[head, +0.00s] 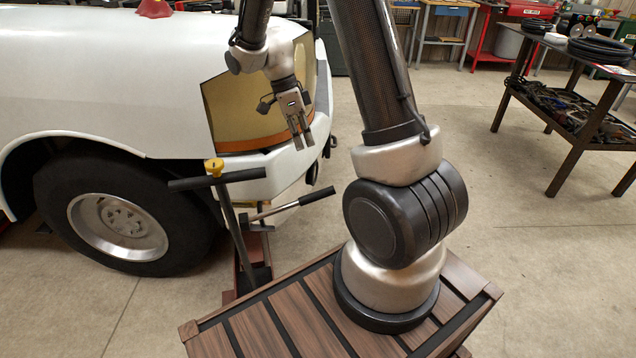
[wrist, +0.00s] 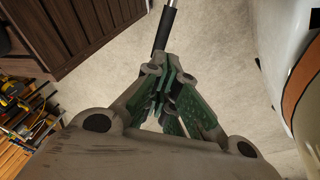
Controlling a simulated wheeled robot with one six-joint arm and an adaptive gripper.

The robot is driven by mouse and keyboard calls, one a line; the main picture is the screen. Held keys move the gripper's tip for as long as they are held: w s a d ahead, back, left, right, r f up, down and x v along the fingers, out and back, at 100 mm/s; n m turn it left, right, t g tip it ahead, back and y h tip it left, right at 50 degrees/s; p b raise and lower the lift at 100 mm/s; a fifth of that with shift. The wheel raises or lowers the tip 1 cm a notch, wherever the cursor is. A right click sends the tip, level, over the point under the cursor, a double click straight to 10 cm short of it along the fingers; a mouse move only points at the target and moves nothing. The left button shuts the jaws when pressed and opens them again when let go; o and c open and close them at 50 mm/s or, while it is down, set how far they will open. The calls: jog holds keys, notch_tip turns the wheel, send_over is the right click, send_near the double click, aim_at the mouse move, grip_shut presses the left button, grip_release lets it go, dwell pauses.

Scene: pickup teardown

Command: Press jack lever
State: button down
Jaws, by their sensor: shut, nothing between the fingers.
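The jack lever is a silver rod with a black grip (head: 317,196). It slants up to the right from the floor jack (head: 256,262) beside the white truck. My gripper (head: 302,137) is shut and empty, pointing down above the lever, with a visible gap between them in the head view. In the wrist view the lever's black grip (wrist: 164,30) shows just beyond my gripper (wrist: 166,88); the fingers and knuckles hide part of that area. A dark T-shaped handle (head: 217,178) with a yellow knob stands to the left of the lever.
The white truck's front fender (head: 90,90) and wheel (head: 120,220) are at the left. My wooden-topped base is at the bottom. A dark metal table (head: 570,95) stands at the right. The concrete floor between is clear.

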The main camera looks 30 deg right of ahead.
jog(key=shift+f, duration=0.1)
jog(key=x, duration=1.4)
jog(key=shift+s, duration=0.1)
